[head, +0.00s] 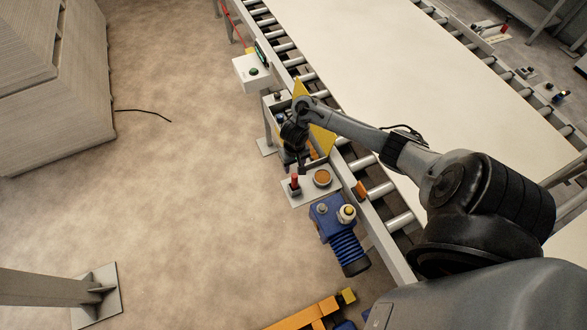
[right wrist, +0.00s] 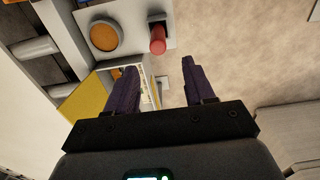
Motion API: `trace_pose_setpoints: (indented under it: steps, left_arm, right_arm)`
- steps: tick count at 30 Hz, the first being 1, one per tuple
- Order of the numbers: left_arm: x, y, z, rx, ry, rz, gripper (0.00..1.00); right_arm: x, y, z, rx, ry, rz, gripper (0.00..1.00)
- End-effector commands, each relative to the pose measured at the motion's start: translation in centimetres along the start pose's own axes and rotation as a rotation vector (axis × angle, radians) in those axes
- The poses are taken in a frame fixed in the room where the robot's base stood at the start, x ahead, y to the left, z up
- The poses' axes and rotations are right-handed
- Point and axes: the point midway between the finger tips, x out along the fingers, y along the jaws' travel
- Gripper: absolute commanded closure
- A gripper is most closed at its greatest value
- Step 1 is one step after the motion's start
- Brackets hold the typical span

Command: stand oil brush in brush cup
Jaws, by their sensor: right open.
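My right gripper (head: 300,168) points down beside the conveyor, close to a small light plate; its dark fingers (right wrist: 160,75) are apart with nothing visibly held between them. I cannot tell for sure which of these is the oil brush or the brush cup. My left gripper is not in view.
A yellow panel (head: 318,130) stands behind my gripper. A blue motor (head: 341,232) is below the light plate (head: 301,197). The roller conveyor (head: 372,190) carries a large pale sheet (head: 400,75). A control box (head: 251,73) is farther back. Open floor lies left.

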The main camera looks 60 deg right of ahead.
Motion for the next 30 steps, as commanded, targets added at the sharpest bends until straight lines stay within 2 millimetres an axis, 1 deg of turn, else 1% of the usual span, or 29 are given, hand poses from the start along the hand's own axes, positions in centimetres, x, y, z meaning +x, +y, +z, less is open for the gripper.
trace_pose_setpoints:
  steps: [2,5,8,9,11,12,14,15,17,19,21,24,27,30]
  left_arm:
    - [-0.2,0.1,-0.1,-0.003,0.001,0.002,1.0]
    - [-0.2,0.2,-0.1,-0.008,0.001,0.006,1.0]
    - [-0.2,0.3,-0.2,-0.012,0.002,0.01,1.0]
    - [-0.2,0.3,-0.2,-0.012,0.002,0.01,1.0]
    - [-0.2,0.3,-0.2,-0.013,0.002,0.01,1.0]
    - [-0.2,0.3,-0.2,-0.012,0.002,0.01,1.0]
    - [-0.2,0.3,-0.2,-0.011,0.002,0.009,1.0]
    - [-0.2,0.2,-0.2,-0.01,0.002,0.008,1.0]
    - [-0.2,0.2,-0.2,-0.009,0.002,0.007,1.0]
    - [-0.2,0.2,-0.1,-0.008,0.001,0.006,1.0]
    - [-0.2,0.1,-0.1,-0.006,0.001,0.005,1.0]
    - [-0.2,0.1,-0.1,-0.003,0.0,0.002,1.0]
    - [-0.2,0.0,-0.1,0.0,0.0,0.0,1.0]
    - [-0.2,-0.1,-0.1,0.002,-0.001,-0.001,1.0]
  right_arm:
    - [0.2,-1.1,0.7,-0.049,0.019,-0.009,0.47]
    - [0.9,-3.8,2.1,-0.163,0.077,-0.032,0.47]
    - [1.3,-7.5,4.4,-0.318,0.163,-0.057,0.47]
    - [1.1,-9.1,5.6,-0.38,0.202,-0.066,0.47]
    - [0.4,-11.3,7.6,-0.471,0.258,-0.074,0.47]
    - [-0.3,-12.6,9.1,-0.524,0.292,-0.076,0.47]
    - [-1.7,-14.0,11.2,-0.591,0.333,-0.075,0.47]
    - [-2.9,-14.6,12.6,-0.627,0.353,-0.073,0.47]
    - [-4.7,-15.1,14.5,-0.671,0.371,-0.067,0.47]
    - [-6.9,-15.1,16.6,-0.708,0.375,-0.062,0.47]
    - [-8.8,-14.7,18.4,-0.735,0.366,-0.062,0.47]
    - [-11.2,-13.8,20.5,-0.76,0.341,-0.068,0.47]
    - [-12.9,-13.0,21.9,-0.779,0.319,-0.08,0.47]
    - [-13.8,-12.4,22.8,-0.791,0.303,-0.089,0.47]
